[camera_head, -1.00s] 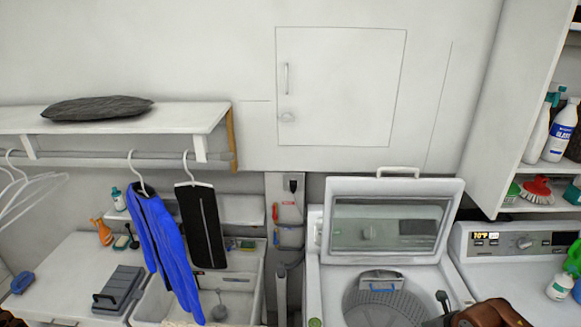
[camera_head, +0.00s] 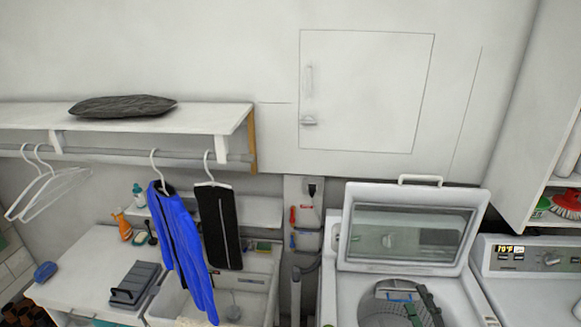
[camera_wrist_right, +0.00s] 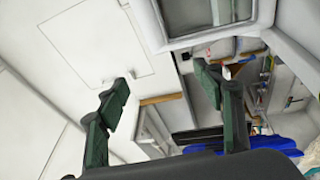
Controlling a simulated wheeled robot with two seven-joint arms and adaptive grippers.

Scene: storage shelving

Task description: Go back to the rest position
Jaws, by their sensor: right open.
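My right gripper (camera_head: 425,302) shows at the bottom edge of the head view as dark green and black finger parts, in front of the open top-loading washer (camera_head: 335,290). In the right wrist view, its two dark green fingers (camera_wrist_right: 168,90) stand wide apart with nothing between them. The gripper is open and empty. I cannot tell its exact height above the washer. My left gripper is not seen in either view.
The washer's raised lid (camera_head: 355,205) stands behind the tub. A control panel (camera_head: 500,256) is at the right. A blue garment (camera_head: 172,235) and a black garment (camera_head: 228,225) hang over the sink at the left. A wall shelf (camera_head: 210,115) holds a grey cushion (camera_head: 122,106).

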